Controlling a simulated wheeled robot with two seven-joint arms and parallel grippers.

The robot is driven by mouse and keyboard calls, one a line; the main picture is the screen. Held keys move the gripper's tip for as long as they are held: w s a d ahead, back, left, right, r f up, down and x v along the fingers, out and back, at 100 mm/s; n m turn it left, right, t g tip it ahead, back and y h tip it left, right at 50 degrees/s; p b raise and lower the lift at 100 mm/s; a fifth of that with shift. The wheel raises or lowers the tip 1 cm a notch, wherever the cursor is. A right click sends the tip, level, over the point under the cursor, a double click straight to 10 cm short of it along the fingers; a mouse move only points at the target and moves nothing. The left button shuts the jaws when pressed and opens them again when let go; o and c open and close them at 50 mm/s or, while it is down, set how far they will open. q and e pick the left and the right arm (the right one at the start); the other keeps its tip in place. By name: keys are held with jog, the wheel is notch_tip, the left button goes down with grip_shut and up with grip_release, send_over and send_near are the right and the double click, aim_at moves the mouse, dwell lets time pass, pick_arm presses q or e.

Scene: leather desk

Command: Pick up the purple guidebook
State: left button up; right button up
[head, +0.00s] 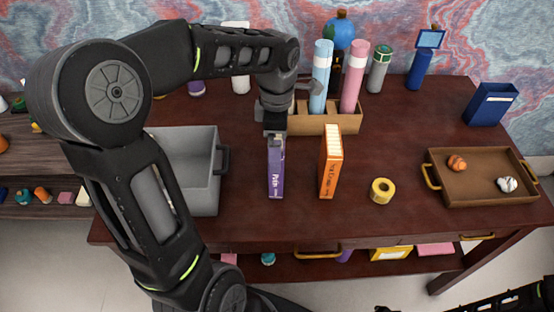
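The purple guidebook (276,172) stands upright on the dark wooden desk, left of an orange book, its spine facing me. My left arm reaches in from the left and bends down over it. My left gripper (275,132) points down at the top edge of the purple guidebook, with its fingertips at or around that edge. The fingers are small and dark, so I cannot tell whether they grip it. Of my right arm only dark parts show at the bottom right edge; its gripper cannot be made out.
An orange book (331,162) stands close on the right, with a yellow tape roll (382,191) beyond it. A grey bin (203,190) is at left. A wooden holder (325,123) with tubes stands behind. A brown tray (470,195) is at right. Desk front is mostly clear.

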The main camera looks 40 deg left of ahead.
pick_arm(q)
jog(key=shift+f, duration=0.9)
jog(key=shift+w, duration=0.1)
jog(key=c, duration=1.7)
jog(key=shift+r, duration=0.2)
notch_tip(320, 180, up, 10)
jog(key=shift+f+b, duration=0.1)
jog(key=shift+b, duration=0.25)
